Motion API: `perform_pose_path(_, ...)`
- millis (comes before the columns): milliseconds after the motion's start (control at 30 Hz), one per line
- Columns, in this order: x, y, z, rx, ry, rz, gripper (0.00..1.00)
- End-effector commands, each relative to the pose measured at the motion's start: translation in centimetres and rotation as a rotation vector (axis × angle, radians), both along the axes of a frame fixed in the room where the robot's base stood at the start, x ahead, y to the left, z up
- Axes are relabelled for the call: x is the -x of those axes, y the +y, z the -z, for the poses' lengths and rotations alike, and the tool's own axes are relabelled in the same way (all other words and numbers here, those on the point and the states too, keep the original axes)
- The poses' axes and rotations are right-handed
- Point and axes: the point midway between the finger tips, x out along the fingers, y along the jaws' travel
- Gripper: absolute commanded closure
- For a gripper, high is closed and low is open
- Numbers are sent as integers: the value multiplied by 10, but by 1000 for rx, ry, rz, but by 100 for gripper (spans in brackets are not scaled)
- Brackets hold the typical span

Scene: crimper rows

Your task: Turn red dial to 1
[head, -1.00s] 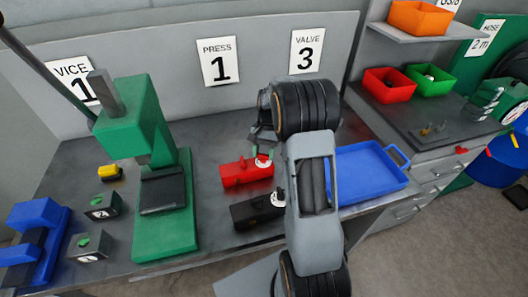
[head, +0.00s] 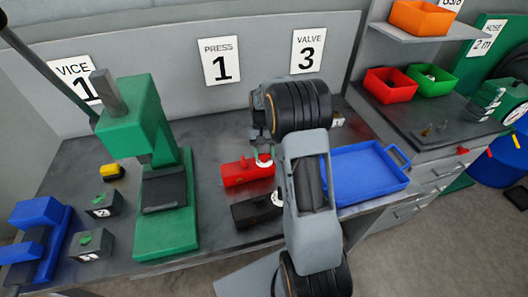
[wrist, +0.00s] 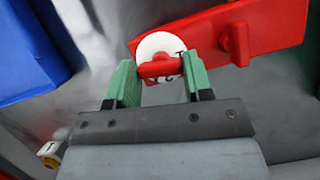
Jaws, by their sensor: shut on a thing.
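The red valve block (head: 243,173) lies on the grey bench in the head view, with a white dial disc at its right end. In the wrist view the red block (wrist: 265,30) reaches off to the upper right. The red dial (wrist: 158,69) is a red bar across a white disc with black marks, which are partly covered and not readable. My gripper (wrist: 160,78) has its green fingertips on either side of the red bar, shut on it. In the head view my gripper (head: 264,151) comes down over the dial, which my arm and fingers partly hide.
A black block (head: 252,212) with a white disc lies just in front of the red one. A blue tray (head: 366,195) stands to the right, a green press (head: 165,235) to the left. A small box (head: 338,120) sits behind my arm.

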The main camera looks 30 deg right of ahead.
Motion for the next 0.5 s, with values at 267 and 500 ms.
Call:
perform_pose_path(267, 0, 0, 0, -1, 1, 1, 50)
perform_pose_path(500, 0, 0, 0, 0, 0, 2, 28)
